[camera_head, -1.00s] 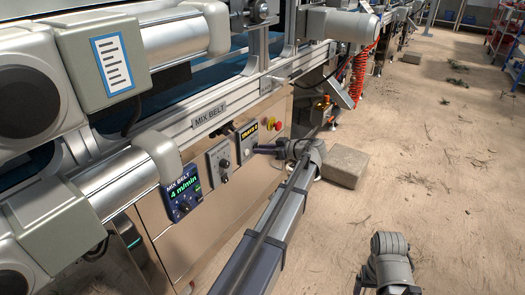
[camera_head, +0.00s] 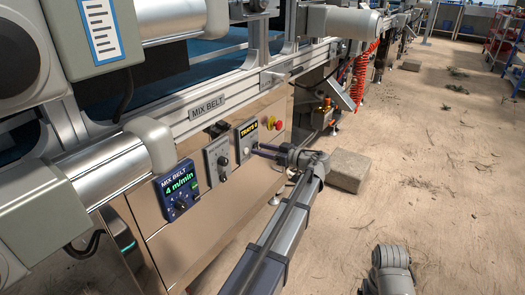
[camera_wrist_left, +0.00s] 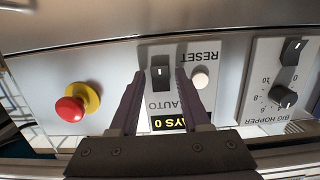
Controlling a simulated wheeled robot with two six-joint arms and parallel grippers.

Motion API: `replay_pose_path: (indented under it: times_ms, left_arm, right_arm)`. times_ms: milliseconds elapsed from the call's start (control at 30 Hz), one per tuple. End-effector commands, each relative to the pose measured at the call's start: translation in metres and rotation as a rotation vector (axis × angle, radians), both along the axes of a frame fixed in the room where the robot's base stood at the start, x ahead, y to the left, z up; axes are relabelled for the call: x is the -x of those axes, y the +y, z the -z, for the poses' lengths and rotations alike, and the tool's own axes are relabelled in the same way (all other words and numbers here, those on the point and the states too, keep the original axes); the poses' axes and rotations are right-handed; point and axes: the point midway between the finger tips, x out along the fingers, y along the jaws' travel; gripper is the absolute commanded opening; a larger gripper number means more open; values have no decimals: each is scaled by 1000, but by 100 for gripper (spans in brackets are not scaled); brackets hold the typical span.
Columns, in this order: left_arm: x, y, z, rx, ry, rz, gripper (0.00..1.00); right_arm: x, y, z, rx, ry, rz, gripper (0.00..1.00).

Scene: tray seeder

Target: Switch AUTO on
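The AUTO switch, a black rocker (camera_wrist_left: 160,77) with a small white mark, shows upside down in the left wrist view. It sits beside the AUTO label on a grey panel (camera_wrist_left: 184,52) with a yellow "TRAYS 0" display (camera_head: 247,128) and a pale RESET button (camera_wrist_left: 200,78). I cannot tell the rocker's position. My left gripper (camera_wrist_left: 160,74) is open and empty, its dark fingers on either side of the switch in that view. Contact cannot be told. In the head view the left gripper (camera_head: 266,150) is at the panel's lower right. My right gripper is not visible.
A red emergency stop (camera_wrist_left: 70,108) on a yellow base is beside the panel. The BIG HOPPER panel (camera_wrist_left: 282,80) with a knob and another rocker is on the other side. A MIX BELT control (camera_head: 176,188) reads 4 m/min. A stone block (camera_head: 347,170) lies on the floor.

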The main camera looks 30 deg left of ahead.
Motion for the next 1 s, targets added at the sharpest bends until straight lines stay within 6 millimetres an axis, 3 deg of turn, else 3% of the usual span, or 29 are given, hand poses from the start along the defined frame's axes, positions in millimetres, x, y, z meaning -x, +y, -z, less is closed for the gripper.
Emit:
replay_pose_path:
  times_ms: [100, 367, 800, 1000]
  left_arm:
    - [0, 0, 0, 0, 0, 0, 60]
    - [0, -2, 0, 1, 0, 1, 60]
    - [5, -64, -9, 0, 1, 2, 60]
    - [6, -76, -10, 0, 0, 0, 60]
  right_arm:
    - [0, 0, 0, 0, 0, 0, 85]
    - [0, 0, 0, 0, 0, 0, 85]
    - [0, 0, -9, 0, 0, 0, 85]
    - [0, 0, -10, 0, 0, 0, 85]
